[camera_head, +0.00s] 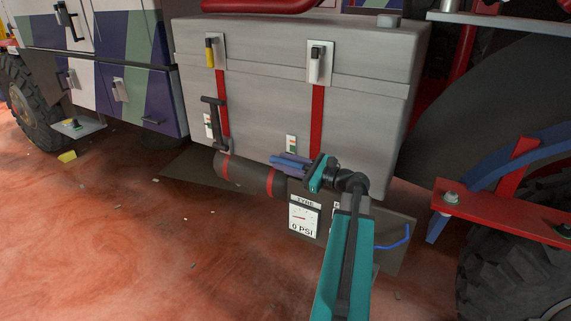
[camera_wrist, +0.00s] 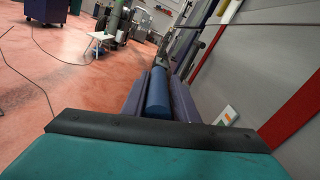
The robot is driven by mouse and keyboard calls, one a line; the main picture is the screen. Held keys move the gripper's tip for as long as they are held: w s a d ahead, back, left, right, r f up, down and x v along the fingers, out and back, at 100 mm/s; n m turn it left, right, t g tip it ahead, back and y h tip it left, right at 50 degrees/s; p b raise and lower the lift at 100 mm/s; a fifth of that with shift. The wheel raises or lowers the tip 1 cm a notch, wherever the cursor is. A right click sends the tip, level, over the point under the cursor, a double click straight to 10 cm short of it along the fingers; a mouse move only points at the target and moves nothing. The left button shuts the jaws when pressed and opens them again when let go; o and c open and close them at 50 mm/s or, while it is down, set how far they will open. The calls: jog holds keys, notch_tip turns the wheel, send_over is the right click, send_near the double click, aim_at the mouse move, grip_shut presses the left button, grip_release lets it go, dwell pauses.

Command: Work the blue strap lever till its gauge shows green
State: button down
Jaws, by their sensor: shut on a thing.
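My gripper (camera_head: 286,162) is at the lower front of the grey box, under the right red strap. In the wrist view its two purple-blue fingers close along both sides of the blue lever's round handle (camera_wrist: 157,92). The handle points away from the wrist camera. In the head view the fingers hide most of the lever. A small white gauge plate (camera_head: 291,144) with green and reddish marks sits just above my gripper on the box front. It also shows in the wrist view (camera_wrist: 227,116), right of the fingers. Its reading is too small to tell.
The grey box (camera_head: 265,110) carries two red straps; a dark lever (camera_head: 213,110) stands at the left one. A dark cylinder (camera_head: 250,175) with red bands lies below. A tyre gauge reading 0 PSI (camera_head: 303,219) is close to my arm. Red floor lies open at left.

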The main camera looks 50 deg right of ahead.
jog(key=shift+w+d+r, duration=0.1)
jog(key=shift+d+r, duration=0.35)
jog(key=shift+r, duration=0.2)
jog(key=w+d+r+p, duration=0.2)
jog(key=d+r, duration=0.4)
jog(key=d, duration=0.6)
jog(key=shift+w+r+p, duration=0.2)
jog(key=shift+w+p, duration=0.15)
jog(key=shift+w, duration=0.1)
jog(key=c, duration=1.5)
grip_release()
jog(key=shift+f, duration=0.1)
jog(key=shift+c, duration=0.2)
